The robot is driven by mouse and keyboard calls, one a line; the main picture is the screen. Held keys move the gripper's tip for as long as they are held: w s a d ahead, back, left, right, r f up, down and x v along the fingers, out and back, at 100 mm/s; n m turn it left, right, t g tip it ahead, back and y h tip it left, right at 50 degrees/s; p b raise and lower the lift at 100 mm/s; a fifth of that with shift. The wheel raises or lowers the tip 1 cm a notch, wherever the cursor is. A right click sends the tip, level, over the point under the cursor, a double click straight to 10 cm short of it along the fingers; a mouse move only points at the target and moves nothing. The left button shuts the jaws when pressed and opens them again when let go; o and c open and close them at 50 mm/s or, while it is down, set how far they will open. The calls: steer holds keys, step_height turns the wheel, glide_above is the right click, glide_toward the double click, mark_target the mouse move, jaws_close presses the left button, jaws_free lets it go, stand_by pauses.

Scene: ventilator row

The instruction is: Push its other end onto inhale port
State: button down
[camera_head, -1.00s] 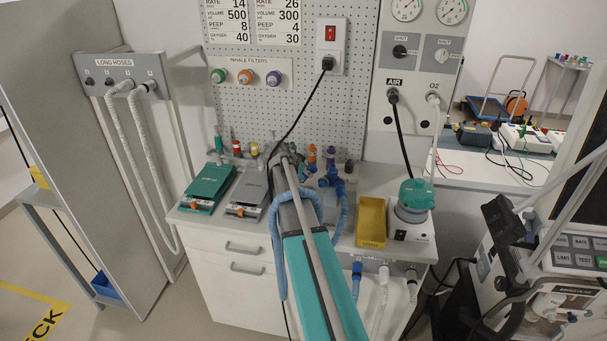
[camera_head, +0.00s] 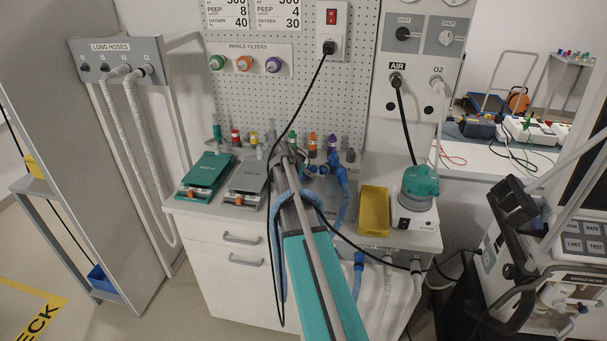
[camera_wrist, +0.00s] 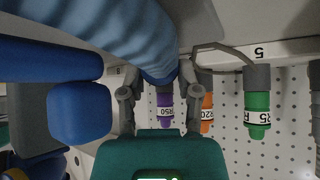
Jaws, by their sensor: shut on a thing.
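My gripper (camera_wrist: 157,92) is shut on a ribbed light-blue hose (camera_wrist: 120,28); a darker blue cuff (camera_wrist: 160,76) shows between the fingers. In the head view my gripper is mostly hidden behind my own arm, over the back of the counter. The hose (camera_head: 276,235) loops down beside my arm in that view. Blue connector pieces (camera_head: 338,168) stand right of my arm, and large blue parts (camera_wrist: 80,112) fill the left of the wrist view. I cannot make out which fitting is the inhale port. A machine with a partly readable filter label (camera_head: 572,280) stands at the right.
Purple (camera_wrist: 166,108), orange (camera_wrist: 206,112) and green (camera_wrist: 257,112) labelled parts hang close beyond my fingers. The counter holds teal (camera_head: 206,172) and grey (camera_head: 246,178) flat units, a yellow tray (camera_head: 374,212) and a teal-topped device (camera_head: 420,182). A black cable (camera_head: 300,95) hangs near my arm.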

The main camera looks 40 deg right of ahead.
steer(key=shift+c, duration=1.1)
jaws_free()
step_height(320, 180, up, 8)
steer(key=p, duration=0.8)
